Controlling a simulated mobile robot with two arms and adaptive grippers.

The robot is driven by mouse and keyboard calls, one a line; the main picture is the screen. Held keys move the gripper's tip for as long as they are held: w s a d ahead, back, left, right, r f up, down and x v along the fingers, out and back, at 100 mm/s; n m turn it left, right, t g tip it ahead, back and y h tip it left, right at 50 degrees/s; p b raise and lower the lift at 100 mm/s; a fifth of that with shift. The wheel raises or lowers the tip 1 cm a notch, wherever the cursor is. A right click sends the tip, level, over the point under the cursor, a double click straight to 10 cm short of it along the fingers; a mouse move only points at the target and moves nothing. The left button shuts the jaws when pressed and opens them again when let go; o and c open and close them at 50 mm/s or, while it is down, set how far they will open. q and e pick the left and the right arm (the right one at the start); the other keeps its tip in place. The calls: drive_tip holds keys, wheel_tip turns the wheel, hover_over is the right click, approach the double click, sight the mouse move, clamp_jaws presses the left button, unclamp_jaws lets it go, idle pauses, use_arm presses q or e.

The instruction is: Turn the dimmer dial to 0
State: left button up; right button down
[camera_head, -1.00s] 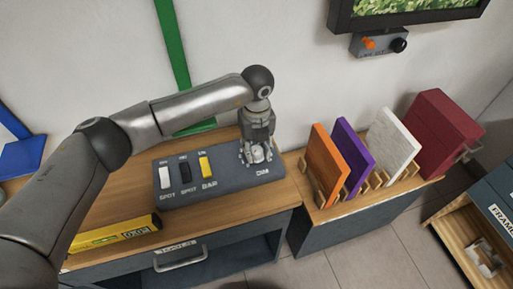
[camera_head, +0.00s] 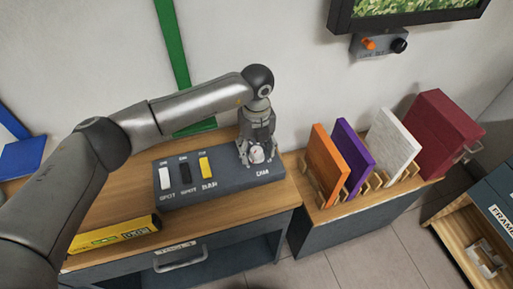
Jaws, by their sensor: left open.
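The dimmer dial (camera_head: 257,154) is a small pale knob at the right end of a dark grey control box (camera_head: 222,184) on the wooden desk. A white label sits in front of it. My left gripper (camera_head: 256,159) points down over the dial from above, with its fingers open on either side of it. I cannot tell whether the fingers touch the dial, and they partly hide it. The dial's setting is too small to read. My right gripper is not in view.
The box also carries a white slider (camera_head: 165,179), a black one (camera_head: 185,172) and a yellow one (camera_head: 205,166). A yellow level (camera_head: 115,233) lies at the desk's front left. Orange (camera_head: 326,163), purple (camera_head: 353,157) and white (camera_head: 394,141) panels stand in racks to the right.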

sight(257, 150)
use_arm(q)
wheel_tip(257, 150, up, 12)
drive_tip(key=shift+f, duration=0.15)
drive_tip(key=shift+f, duration=0.1)
idle(0.6)
